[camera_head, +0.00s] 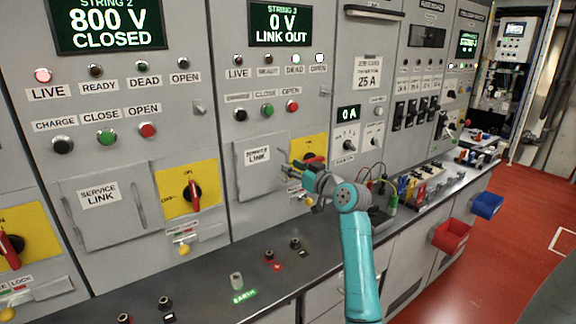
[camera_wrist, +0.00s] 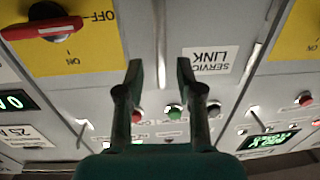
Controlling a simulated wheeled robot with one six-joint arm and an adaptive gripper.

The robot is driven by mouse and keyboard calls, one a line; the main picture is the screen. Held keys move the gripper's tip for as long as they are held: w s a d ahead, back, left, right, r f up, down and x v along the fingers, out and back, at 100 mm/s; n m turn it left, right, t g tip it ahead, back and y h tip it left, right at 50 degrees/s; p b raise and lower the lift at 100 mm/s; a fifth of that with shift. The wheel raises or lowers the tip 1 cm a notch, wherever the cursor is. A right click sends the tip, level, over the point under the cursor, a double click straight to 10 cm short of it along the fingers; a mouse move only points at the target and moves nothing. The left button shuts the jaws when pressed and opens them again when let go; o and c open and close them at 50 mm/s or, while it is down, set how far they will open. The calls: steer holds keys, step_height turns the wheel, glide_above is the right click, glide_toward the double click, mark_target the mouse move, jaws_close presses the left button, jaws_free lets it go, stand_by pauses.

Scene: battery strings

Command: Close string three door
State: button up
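The string three door is the grey service link door (camera_head: 262,178), under the display reading 0 V LINK OUT (camera_head: 280,23). It looks flat or nearly flat to the cabinet; I cannot tell if it is slightly ajar. In the wrist view, upside down, its label (camera_wrist: 211,60) shows right of my fingers. My gripper (camera_head: 292,181) is at the door's right side, before the yellow switch plate. My gripper (camera_wrist: 160,68) is open and empty in the wrist view. A vertical metal strip (camera_wrist: 160,35) at the door's edge appears between the fingertips; I cannot tell contact.
A yellow plate with a red rotary switch (camera_wrist: 45,28) is beside the door, partly hidden by my gripper in the head view. The dark ledge (camera_head: 215,270) below carries terminals. Tools and bins, including a red bin (camera_head: 451,235), are at right.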

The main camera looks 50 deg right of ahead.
steer(key=v, duration=0.8)
steer(key=shift+s, duration=0.4)
